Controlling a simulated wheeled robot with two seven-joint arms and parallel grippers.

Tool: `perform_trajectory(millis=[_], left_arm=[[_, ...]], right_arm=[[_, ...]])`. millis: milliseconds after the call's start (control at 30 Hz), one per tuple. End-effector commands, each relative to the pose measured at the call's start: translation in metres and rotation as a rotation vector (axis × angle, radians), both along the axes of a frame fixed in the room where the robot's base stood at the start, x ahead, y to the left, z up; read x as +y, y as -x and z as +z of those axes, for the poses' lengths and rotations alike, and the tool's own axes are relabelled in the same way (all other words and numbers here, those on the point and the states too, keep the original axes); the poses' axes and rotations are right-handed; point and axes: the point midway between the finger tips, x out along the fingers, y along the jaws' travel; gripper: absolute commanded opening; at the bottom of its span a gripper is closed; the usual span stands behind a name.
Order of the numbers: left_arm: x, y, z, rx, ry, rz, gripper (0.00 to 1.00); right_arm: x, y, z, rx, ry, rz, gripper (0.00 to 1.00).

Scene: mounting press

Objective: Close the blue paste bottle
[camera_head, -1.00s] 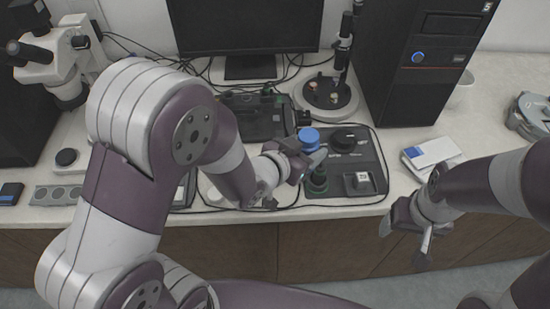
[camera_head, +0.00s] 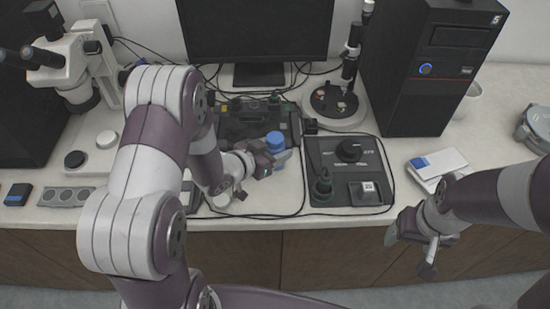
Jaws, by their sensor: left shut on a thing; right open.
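The blue paste bottle (camera_head: 275,139) shows its round blue top in the head view, left of the dark control panel. My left gripper (camera_head: 268,160) is shut on it, holding it from the left and front. The gripper hides much of its lower part. I cannot tell whether the blue top is a separate cap or how it is seated, nor whether the bottle touches the counter. My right gripper (camera_head: 410,237) is open and empty, in front of the counter's front edge at the right.
A dark tray (camera_head: 232,128) lies behind my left gripper. A white-blue box (camera_head: 437,166) is at right. Cables loop around the panel.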

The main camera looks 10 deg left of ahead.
Motion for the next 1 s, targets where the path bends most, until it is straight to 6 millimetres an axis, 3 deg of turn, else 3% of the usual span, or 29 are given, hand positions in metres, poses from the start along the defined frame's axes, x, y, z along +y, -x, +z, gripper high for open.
perform_trajectory(millis=[167, 433, 867, 900, 933, 1000], left_arm=[[0.0, 0.0, -0.002, 0.0, 0.0, 0.0, 0.0], [-0.001, 0.0, -0.038, 0.001, 0.0, -0.001, 0.0], [-0.001, 0.0, -0.045, 0.0, 0.0, 0.0, 0.0], [-0.001, 0.0, -0.043, 0.0, 0.0, 0.0, 0.68], [-0.001, 0.0, -0.043, 0.001, 0.0, 0.0, 0.78], [-0.001, 0.0, -0.043, 0.001, 0.0, 0.0, 0.81]], right_arm=[[0.0, 0.0, 0.0, 0.0, 0.0, 0.0, 0.74], [0.0, 0.0, 0.0, 0.0, 0.0, 0.0, 0.74], [0.0, 0.0, -0.005, 0.0, 0.0, 0.0, 0.74], [0.0, 0.0, -0.003, 0.0, 0.0, 0.0, 0.74], [0.0, 0.0, -0.003, 0.0, 0.0, 0.0, 0.74], [0.0, 0.0, -0.003, 0.0, 0.0, 0.0, 0.74]])
